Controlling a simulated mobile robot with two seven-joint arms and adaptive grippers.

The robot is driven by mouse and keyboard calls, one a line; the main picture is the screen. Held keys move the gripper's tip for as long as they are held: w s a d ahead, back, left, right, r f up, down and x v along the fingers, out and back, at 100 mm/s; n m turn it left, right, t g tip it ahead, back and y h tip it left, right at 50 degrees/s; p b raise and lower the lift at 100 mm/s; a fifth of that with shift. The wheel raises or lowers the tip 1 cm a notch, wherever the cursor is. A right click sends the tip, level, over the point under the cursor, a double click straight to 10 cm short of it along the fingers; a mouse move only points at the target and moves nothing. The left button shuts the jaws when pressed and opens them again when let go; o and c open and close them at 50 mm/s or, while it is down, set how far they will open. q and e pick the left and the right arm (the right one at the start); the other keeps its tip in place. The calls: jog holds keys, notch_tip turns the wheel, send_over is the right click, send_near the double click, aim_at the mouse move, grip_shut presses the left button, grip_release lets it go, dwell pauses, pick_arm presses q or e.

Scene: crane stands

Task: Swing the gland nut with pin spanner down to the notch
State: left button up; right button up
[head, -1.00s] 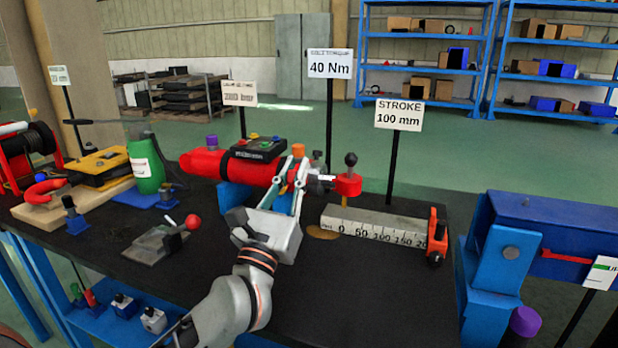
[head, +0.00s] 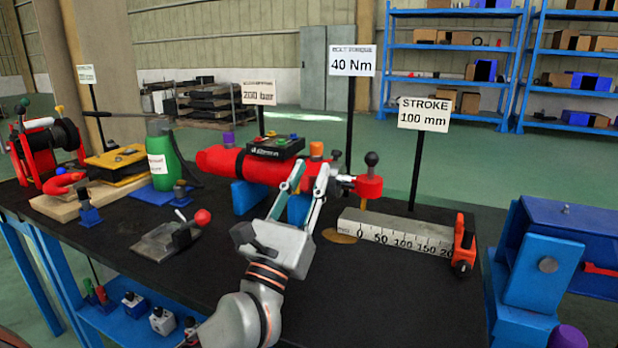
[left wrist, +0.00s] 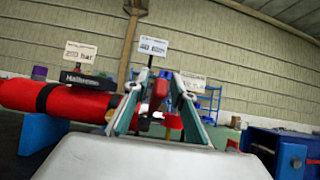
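A red hydraulic cylinder (head: 225,160) lies on blue supports at the back of the bench. The gland nut area (head: 340,180) at its right end is small and partly covered by my left fingers. An orange cap (head: 316,149) and a dark upright knob (head: 336,157) stand there; I cannot tell which part is the spanner handle or see the notch. My left gripper (head: 312,168) is at that end, fingers apart. In the left wrist view its fingers (left wrist: 158,90) stand either side of a red and dark part (left wrist: 159,92); contact is unclear. My right gripper is out of view.
A ruler block (head: 395,232) with a red end stop (head: 464,247) lies right of the cylinder. A red rod end (head: 368,187) with a black ball knob stands close by. A lever clamp (head: 170,235) is at left.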

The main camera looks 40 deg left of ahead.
pick_arm(q)
jog(key=v, duration=1.2)
dwell(0.8)
